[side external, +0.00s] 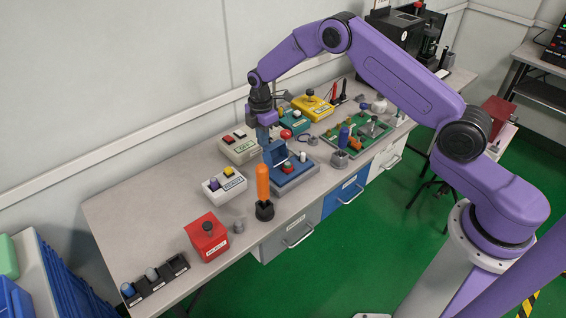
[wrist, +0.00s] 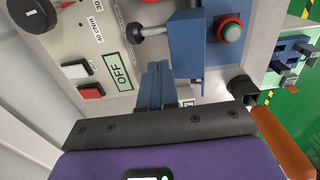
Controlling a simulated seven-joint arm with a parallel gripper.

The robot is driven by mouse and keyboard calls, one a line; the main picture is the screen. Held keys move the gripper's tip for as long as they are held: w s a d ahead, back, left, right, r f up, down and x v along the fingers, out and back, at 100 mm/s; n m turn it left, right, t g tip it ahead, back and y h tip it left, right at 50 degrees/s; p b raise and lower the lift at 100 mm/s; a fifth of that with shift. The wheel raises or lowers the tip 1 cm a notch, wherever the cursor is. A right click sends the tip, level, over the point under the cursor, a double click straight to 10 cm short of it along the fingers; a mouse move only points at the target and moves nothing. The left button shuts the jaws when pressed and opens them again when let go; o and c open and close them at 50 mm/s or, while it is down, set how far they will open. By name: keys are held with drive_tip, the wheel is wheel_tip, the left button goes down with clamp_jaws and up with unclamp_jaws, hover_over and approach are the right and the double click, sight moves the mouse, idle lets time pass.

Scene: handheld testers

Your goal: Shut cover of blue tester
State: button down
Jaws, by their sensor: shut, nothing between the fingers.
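In the wrist view the cover (wrist: 187,47) is an upright plate beside the red button (wrist: 231,31). My gripper (side external: 264,138) points down just behind and left of the cover. Its two blue fingers (wrist: 157,66) are together and empty, close to the cover; I cannot tell whether they touch it.
An orange-handled tool (side external: 262,182) stands upright in a black holder left of the tester. A grey box with red and white switches (side external: 240,147) lies behind it. A green board (side external: 357,138) with several parts is to the right. A white box (side external: 223,184) and red box (side external: 207,238) stand left.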

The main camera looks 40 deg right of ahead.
drive_tip(key=shift+f, duration=0.45)
drive_tip(key=shift+r, duration=0.1)
drive_tip(key=shift+s+r, duration=0.55)
drive_tip(key=shift+s, duration=0.15)
